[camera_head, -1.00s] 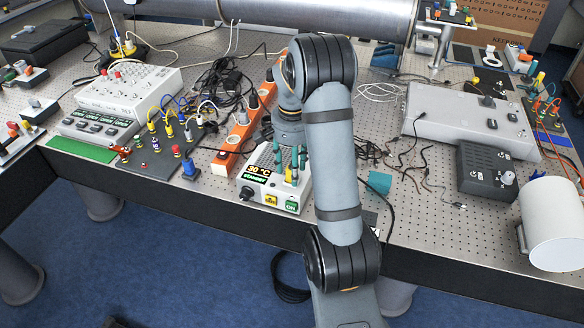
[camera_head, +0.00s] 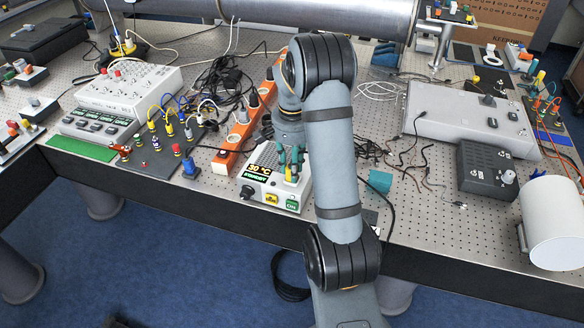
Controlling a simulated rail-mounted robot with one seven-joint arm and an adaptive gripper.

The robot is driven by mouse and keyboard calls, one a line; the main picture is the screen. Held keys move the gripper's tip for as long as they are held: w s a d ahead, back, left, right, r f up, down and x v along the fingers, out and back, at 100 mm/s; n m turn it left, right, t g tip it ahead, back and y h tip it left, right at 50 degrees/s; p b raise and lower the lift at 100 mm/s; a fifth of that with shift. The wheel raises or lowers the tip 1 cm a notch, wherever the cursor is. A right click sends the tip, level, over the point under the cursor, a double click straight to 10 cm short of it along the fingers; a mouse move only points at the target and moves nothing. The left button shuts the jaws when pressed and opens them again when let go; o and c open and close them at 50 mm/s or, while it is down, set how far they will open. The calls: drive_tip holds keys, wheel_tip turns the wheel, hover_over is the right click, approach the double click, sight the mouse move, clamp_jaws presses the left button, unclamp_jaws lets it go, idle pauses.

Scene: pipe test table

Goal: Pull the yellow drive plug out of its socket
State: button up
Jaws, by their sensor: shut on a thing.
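The yellow drive plug (camera_head: 289,174) shows as a small yellow piece on top of a pale control box (camera_head: 264,187) near the table's front edge. The box has a lit display reading 30 °C, with a green text line below it. My gripper (camera_head: 291,160), with teal fingers, reaches down over the box from above. It is shut on the yellow plug. The socket under the plug is too small and covered to make out, so I cannot tell how deep the plug sits.
An orange power strip (camera_head: 235,140) runs behind and left of the box. A dark board with several coloured plugs (camera_head: 160,155) lies to the left. A teal block (camera_head: 380,181) and loose cables lie right of my arm. A black box (camera_head: 486,170) stands farther right.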

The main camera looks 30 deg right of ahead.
drive_tip(key=shift+a, duration=0.1)
drive_tip(key=shift+c, duration=0.6)
drive_tip(key=o, duration=1.1)
drive_tip(key=shift+a, duration=0.1)
drive_tip(key=shift+c, duration=0.2)
drive_tip(key=shift+o, duration=0.2)
wheel_tip(320, 180, up, 10)
drive_tip(key=shift+r, duration=0.2)
